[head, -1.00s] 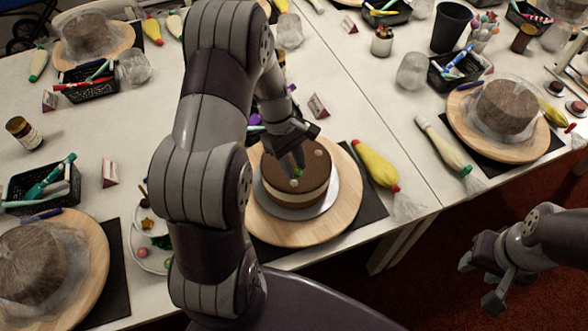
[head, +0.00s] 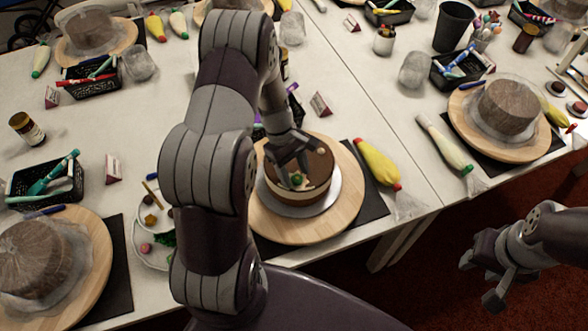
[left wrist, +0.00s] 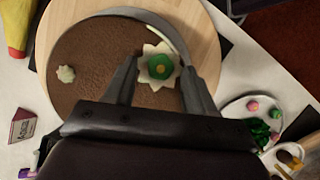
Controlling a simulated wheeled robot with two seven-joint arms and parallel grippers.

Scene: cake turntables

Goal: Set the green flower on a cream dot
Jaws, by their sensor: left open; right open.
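The green flower (left wrist: 159,67) with a yellow-orange middle lies on a cream dot (left wrist: 144,73) on top of the brown cake (left wrist: 95,65). The dot's pale points show all around the flower. In the head view the flower (head: 297,180) is on the near part of the cake's top. A second cream dot (left wrist: 65,74) is bare. My left gripper (head: 291,176) is open and low over the cake, with one finger on each side of the flower and a gap to it. My right gripper (head: 478,283) is open and empty, off the table at the lower right.
The cake stands on a silver board on a round wooden turntable (head: 262,222). A yellow piping bag (head: 377,165) lies to its right. A plate of small decorations (head: 147,249) is at its left, partly behind my left arm. A small sign (head: 320,104) stands behind.

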